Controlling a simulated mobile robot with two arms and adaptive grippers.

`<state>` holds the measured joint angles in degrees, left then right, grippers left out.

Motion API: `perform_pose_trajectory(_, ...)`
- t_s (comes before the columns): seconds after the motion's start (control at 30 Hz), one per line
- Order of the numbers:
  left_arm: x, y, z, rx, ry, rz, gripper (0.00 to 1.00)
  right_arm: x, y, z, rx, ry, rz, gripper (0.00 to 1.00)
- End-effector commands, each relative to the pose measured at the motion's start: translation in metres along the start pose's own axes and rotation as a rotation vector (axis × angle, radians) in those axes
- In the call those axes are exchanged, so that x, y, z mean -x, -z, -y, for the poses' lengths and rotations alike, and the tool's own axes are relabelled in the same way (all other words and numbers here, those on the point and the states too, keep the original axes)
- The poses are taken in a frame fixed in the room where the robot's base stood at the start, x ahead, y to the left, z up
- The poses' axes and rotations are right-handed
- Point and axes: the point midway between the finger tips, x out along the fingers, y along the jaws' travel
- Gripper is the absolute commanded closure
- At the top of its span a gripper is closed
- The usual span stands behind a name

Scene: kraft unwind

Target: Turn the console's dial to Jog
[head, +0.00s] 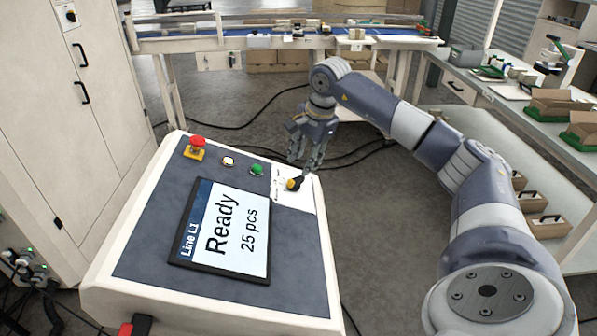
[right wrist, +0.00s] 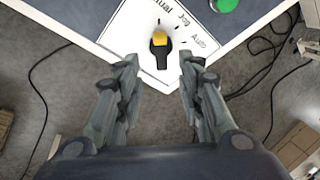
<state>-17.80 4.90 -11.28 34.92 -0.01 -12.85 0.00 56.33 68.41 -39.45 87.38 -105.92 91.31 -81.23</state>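The console (head: 145,225) stands in front of me with its sloped panel up. Its dial (head: 293,184), a black knob with a yellow part, sits on a white label plate (head: 308,200) at the panel's right. In the right wrist view the dial (right wrist: 159,50) has "Jog" and "Auto" printed above and right of it, and a partly cut word ending in "ual". The dial's yellow end faces up in that view; I cannot tell its exact setting. My right gripper (head: 307,160) is close above the dial. Its fingers (right wrist: 160,66) are open, one either side of the dial and seemingly clear of it. My left gripper is out of view.
The panel also bears a red emergency button (head: 197,143), a white button (head: 228,161), a green button (head: 257,169) and a screen (head: 225,228) reading "Ready". A tall cabinet (head: 75,120) stands left, a conveyor (head: 270,42) behind, a workbench (head: 520,105) right. Cables cross the floor.

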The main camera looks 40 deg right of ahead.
Motion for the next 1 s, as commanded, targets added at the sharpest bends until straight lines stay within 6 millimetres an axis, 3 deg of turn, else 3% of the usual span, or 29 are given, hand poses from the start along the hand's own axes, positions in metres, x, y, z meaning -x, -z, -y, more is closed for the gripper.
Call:
perform_pose_trajectory(0.2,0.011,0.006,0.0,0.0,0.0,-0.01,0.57,-0.041,0.0,0.0,-0.001,-0.004,0.001,0.65)
perform_pose_trajectory(0.4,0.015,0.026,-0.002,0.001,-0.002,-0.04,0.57,-0.065,0.0,0.0,-0.002,-0.001,0.001,0.65)
perform_pose_trajectory(0.53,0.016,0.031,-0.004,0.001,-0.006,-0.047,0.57,-0.071,0.0,0.0,0.0,0.0,0.0,0.65)
perform_pose_trajectory(0.77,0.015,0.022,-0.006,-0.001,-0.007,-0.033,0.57,-0.072,0.0,0.0,-0.001,0.001,0.0,0.65)
perform_pose_trajectory(0.93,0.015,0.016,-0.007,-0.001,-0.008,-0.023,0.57,-0.072,0.0,0.0,-0.001,0.001,0.0,0.99)
perform_pose_trajectory(1.0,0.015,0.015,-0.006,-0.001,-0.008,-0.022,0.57,-0.072,0.0,0.0,-0.001,0.001,0.0,1.0)
